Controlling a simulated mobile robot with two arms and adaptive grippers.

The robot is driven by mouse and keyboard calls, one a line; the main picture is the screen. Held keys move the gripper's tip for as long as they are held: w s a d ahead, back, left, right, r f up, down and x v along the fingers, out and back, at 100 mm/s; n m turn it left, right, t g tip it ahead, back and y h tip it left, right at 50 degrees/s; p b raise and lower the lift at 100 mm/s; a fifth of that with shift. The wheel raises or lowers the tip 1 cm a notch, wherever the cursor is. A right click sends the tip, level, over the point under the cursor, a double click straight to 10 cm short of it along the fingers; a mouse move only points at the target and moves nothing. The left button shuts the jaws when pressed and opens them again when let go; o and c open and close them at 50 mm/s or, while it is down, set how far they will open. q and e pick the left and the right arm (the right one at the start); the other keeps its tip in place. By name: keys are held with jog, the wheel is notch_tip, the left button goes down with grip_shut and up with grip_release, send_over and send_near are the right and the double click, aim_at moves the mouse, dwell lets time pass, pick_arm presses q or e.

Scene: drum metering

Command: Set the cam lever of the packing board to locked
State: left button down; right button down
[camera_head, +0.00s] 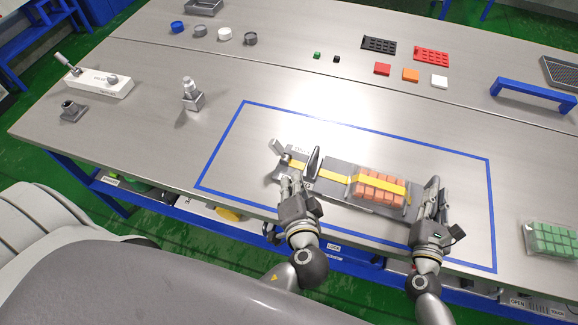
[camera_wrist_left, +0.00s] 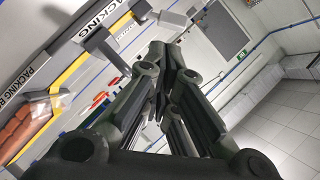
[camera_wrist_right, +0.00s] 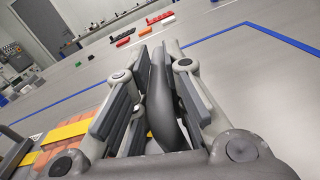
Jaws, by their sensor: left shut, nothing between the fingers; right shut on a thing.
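The packing board (camera_head: 333,166) lies inside the blue outline at the front of the table. A yellow strap (camera_head: 334,177) runs along it and over orange blocks (camera_head: 378,188). A dark upright lever (camera_head: 314,160) stands near its left end, seemingly the cam lever; its setting is hard to read. My left gripper (camera_head: 290,182) is shut and empty, just in front of the board's left end, near the lever. Its shut fingers show in the left wrist view (camera_wrist_left: 165,75). My right gripper (camera_head: 432,192) is shut on a dark grey handle (camera_wrist_right: 165,95) at the board's right end.
A grey T-shaped piece (camera_head: 278,147) is at the board's left end. A tray of green blocks (camera_head: 552,240) stands at the right. A blue bar handle (camera_head: 535,91) and small coloured blocks (camera_head: 410,75) lie behind. Table space between them and the board is clear.

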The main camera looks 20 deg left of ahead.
pick_arm(q)
jog(key=shift+v, duration=1.5)
pick_arm(e)
jog(key=shift+f, duration=0.1)
